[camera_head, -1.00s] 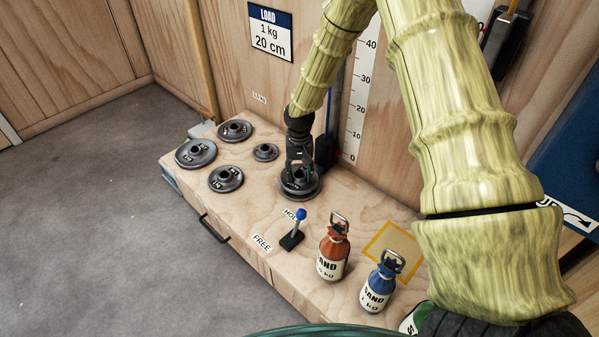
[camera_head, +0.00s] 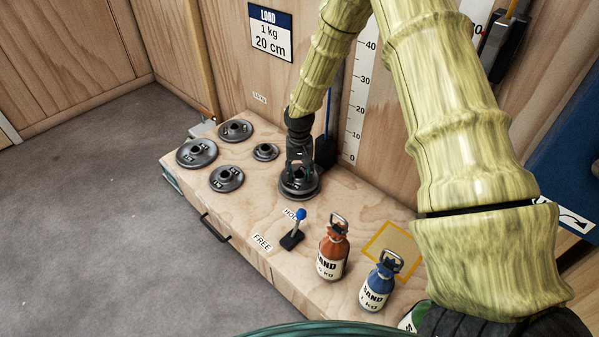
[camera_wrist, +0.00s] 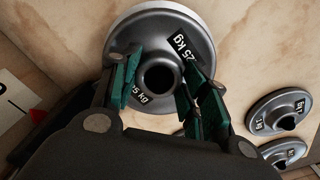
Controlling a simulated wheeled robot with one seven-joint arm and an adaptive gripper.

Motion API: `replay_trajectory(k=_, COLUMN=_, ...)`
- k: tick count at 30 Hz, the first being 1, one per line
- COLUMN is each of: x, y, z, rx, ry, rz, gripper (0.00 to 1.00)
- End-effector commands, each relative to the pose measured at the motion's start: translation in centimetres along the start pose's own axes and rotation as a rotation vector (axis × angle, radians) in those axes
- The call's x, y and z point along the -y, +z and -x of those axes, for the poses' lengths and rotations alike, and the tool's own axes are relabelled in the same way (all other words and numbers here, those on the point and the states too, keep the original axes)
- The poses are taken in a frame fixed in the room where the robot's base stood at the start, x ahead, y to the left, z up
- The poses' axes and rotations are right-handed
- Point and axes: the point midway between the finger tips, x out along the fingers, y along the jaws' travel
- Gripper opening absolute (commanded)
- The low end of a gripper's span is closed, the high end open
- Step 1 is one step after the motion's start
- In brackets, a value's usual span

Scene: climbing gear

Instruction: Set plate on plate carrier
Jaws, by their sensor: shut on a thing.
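A dark round plate (camera_head: 298,192) with a raised hub is under my gripper (camera_head: 299,172), near the back wall. In the wrist view the plate (camera_wrist: 150,38) shows a label reading about ".25 kg", partly covered, and a dark hole in its hub. My gripper's green-padded fingers (camera_wrist: 158,78) are shut on the plate's hub, one finger on each side. A lighter round rim shows around the plate; I cannot tell whether it belongs to the plate or to a disc beneath. I cannot make out the plate carrier clearly. A blue upright rod (camera_head: 328,110) stands just behind the gripper.
Several other plates (camera_head: 227,178) lie on the wooden bench (camera_head: 258,207) to the left. A blue-knobbed lever (camera_head: 294,232) stands in front. An orange sand bottle (camera_head: 333,250) and a blue one (camera_head: 379,282) stand to the right, by a yellow-framed square (camera_head: 405,243).

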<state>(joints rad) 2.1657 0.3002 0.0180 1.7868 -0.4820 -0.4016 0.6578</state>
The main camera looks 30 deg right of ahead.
Motion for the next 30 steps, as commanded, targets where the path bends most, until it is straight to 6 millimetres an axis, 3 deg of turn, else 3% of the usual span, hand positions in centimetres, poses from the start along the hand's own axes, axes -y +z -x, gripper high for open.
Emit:
replay_trajectory(k=28, x=0.1, y=-0.1, z=-1.0, rx=-0.002, ry=-0.001, rz=0.000, gripper=0.00)
replay_trajectory(k=29, x=0.1, y=-0.1, z=-0.9, rx=-0.002, ry=-0.001, rz=0.000, gripper=0.50)
replay_trajectory(k=30, x=0.1, y=-0.1, z=-0.9, rx=-0.002, ry=-0.001, rz=0.000, gripper=0.54)
